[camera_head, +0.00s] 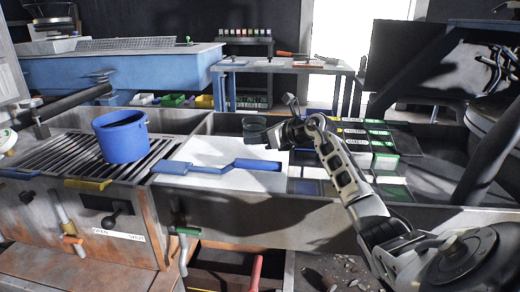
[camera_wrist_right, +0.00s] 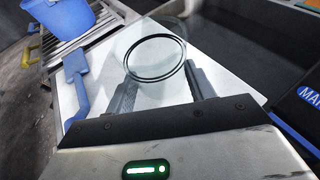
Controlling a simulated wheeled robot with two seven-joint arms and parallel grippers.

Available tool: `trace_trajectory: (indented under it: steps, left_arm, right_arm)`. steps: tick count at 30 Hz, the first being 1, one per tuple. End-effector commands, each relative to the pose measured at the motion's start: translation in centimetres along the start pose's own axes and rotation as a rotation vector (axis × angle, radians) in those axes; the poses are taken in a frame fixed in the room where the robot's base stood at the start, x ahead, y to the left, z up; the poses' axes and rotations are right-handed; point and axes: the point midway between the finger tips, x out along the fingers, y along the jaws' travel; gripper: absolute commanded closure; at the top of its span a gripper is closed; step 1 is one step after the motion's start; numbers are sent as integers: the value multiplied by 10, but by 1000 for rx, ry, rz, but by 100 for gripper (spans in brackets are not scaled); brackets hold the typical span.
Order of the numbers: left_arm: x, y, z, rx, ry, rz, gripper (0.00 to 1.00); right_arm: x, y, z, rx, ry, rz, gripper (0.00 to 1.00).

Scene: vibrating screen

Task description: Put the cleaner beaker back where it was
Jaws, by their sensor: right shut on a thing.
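The clear beaker (camera_head: 254,128) is held above the white panel in the head view. In the right wrist view the beaker (camera_wrist_right: 155,57) shows as a transparent round vessel with a dark ring, between the fingers. My right gripper (camera_head: 272,135) is shut on it; the fingers also show in the right wrist view (camera_wrist_right: 160,78), one on each side of the beaker. The contact points are partly hidden in the head view. My left gripper is not clearly seen in either view.
A blue bucket (camera_head: 122,137) stands on the slatted grate (camera_head: 65,153) at left. A blue scraper-like tool (camera_head: 255,164) lies on the white panel (camera_head: 212,152). Small green-topped boxes (camera_head: 384,161) stand right of my arm. A raised metal wall (camera_head: 250,215) runs along the front.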

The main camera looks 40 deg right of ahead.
Motion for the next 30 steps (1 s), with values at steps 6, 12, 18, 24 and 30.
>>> trace_trajectory:
  steps: [6, 12, 18, 24, 30]
  left_arm:
    - [3, 1, -2, 5, 31, 7, 64]
    - [-1, 3, -11, 10, 55, 11, 64]
    - [1, 4, -6, 8, 52, 12, 64]
    - [0, 5, -6, 7, 49, 14, 64]
    - [-2, 5, -7, 8, 47, 14, 64]
  right_arm:
    - [11, 1, -28, 3, 0, 2, 72]
    - [11, 1, -28, 0, 1, 0, 72]
    - [13, 0, -33, 0, 3, 0, 72]
    - [12, 1, -31, 0, 2, 0, 24]
    - [11, 1, -28, 1, 1, 1, 24]
